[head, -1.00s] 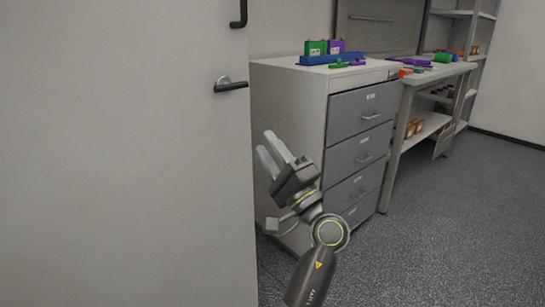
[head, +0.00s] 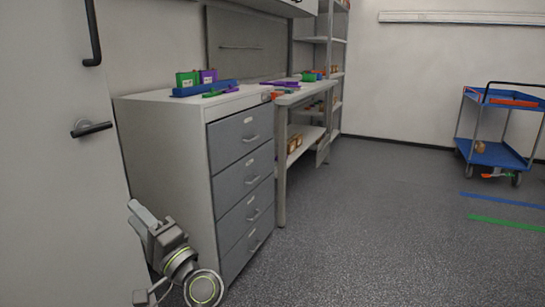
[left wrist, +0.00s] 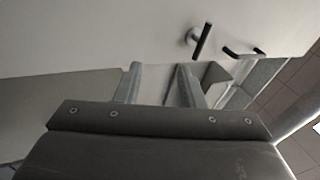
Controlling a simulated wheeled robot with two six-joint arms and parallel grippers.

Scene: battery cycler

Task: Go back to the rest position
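My left gripper (head: 138,214) is at the lower left of the head view, in front of the white door and beside the side wall of the drawer cabinet. It points up and to the left. In the left wrist view its two fingers (left wrist: 157,78) stand apart with nothing between them, so it is open and empty. My right gripper is in neither view.
The white door (head: 45,170) with its dark handle (head: 90,129) is close on the left. The drawer cabinet (head: 165,150) carries a blue holder (head: 205,89) with green and purple blocks. A blue cart (head: 497,153) stands far right. The floor (head: 370,220) between is clear.

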